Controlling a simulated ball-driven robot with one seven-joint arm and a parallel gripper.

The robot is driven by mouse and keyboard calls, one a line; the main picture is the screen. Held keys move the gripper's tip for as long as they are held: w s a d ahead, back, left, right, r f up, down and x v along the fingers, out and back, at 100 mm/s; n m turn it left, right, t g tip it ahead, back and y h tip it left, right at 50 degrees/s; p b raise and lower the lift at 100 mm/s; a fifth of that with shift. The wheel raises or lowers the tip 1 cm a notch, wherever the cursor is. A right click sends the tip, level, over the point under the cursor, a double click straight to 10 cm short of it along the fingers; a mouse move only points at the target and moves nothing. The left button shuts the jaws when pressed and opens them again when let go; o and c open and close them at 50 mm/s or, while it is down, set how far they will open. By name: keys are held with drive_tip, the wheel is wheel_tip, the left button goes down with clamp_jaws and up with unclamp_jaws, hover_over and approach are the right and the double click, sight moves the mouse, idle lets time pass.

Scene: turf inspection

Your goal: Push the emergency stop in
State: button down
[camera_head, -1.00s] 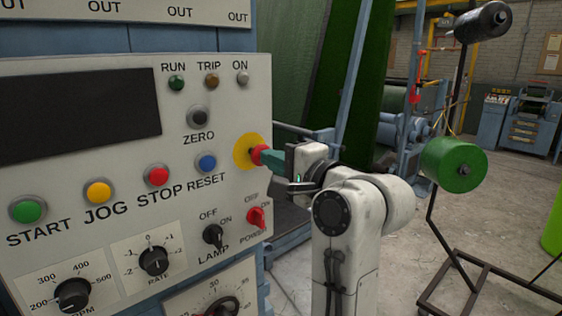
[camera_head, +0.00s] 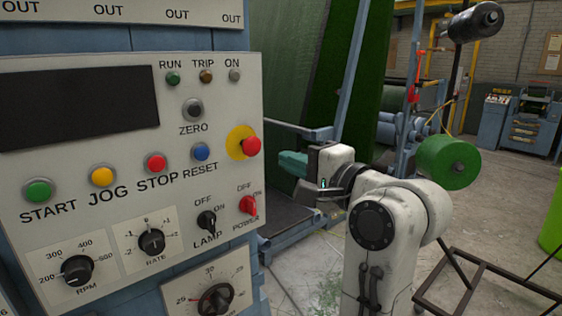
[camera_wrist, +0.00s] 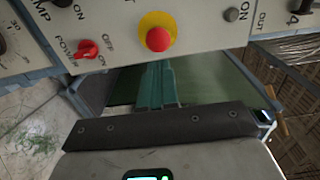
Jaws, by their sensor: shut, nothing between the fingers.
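The emergency stop is a red mushroom button (camera_head: 251,146) on a yellow round plate (camera_head: 236,142), at the right edge of the control panel in the head view. In the wrist view the red button (camera_wrist: 158,39) shows near the top middle, beyond the fingertips. My gripper (camera_head: 282,163) has teal fingers, shut and empty, to the right of and a little below the button in the head view, with a gap between. The shut fingers also show in the wrist view (camera_wrist: 157,75), pointing towards the button. I cannot tell how far the button is pressed.
The panel also carries a blue RESET button (camera_head: 201,152), a red STOP button (camera_head: 153,163) and a red POWER switch (camera_head: 248,205) below the emergency stop.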

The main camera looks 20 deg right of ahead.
drive_tip(key=shift+b+v, duration=0.5)
drive_tip(key=shift+v, duration=2.1)
drive_tip(key=shift+f, duration=0.1)
drive_tip(key=s+d+f+n+g+h, duration=0.2)
drive_tip(key=s+f+n+g, duration=0.15)
drive_tip(key=f, duration=1.15)
drive_tip(key=s+d+f+n+g+h, duration=0.1)
drive_tip(key=s+f+n+g+h, duration=0.25)
drive_tip(key=f, duration=1.15)
drive_tip(key=s+d+f+n+g, duration=0.2)
drive_tip(key=s+f+n+g, duration=0.4)
drive_tip(key=s+f, duration=1.4)
drive_tip(key=s+g, duration=0.3)
drive_tip(key=s, duration=0.1)
drive_tip(key=shift+s+f+n, duration=0.25)
drive_tip(key=shift+s+n, duration=0.05)
drive_tip(key=shift+s, duration=0.05)
